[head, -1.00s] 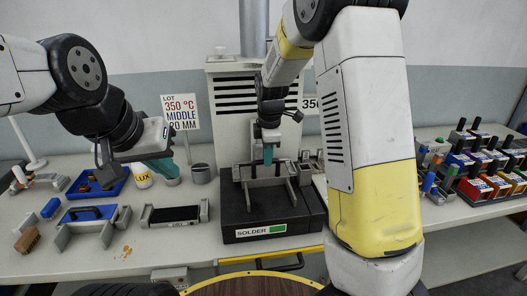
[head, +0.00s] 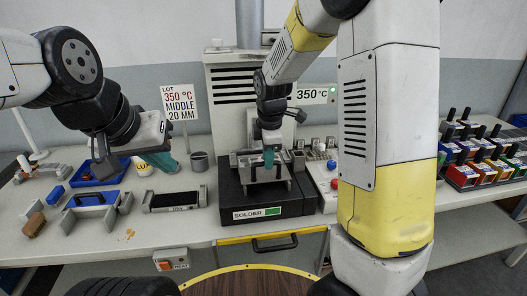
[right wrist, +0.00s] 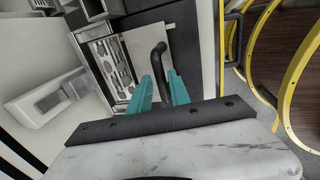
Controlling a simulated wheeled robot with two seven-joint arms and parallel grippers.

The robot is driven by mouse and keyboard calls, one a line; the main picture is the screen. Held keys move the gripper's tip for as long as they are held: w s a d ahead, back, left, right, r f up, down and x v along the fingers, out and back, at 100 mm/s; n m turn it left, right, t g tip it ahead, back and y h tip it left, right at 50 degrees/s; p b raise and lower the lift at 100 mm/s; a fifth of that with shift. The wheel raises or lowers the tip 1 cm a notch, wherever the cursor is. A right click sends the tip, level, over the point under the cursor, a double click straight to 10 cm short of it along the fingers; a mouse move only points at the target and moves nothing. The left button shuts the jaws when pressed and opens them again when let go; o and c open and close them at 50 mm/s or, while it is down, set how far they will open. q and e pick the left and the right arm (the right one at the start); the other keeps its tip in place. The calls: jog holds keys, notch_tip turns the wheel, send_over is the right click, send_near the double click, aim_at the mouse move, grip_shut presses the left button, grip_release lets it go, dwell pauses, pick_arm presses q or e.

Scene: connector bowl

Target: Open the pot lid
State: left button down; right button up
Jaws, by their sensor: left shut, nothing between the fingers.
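The black solder pot station (head: 230,205), labelled SOLDER, stands on the bench at the middle. A grey metal lid or plate (head: 272,186) with upright parts lies on top of it. My right gripper (head: 268,160) points down over this lid. In the right wrist view its two teal fingers (right wrist: 162,92) are apart, and a black bent handle (right wrist: 158,62) shows beyond and between them. I cannot tell whether the fingers touch it. My left gripper (head: 163,162) is shut and empty, above the bench left of the station.
A black-screened tray (head: 175,200) and a blue fixture (head: 95,200) lie on the left. Coloured bins (head: 480,170) fill the far right.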

jog(key=shift+o, duration=0.7)
notch_tip(320, 180, up, 8)
jog(key=s, duration=0.1)
jog(key=shift+s+f, duration=0.2)
jog(key=shift+s, duration=0.05)
jog(key=s+d+r+m+t+y, duration=0.1)
jog(key=s+d+r+m+t, duration=0.1)
jog(key=s+m, duration=0.7)
jog(key=s+d+r+m+t+y, duration=0.1)
jog(key=s+d+r+m, duration=0.3)
jog(key=s+m, duration=0.5)
jog(key=shift+s+d+r+t, duration=0.3)
jog(key=shift+s+r+t, duration=0.2)
jog(key=shift+s, duration=0.75)
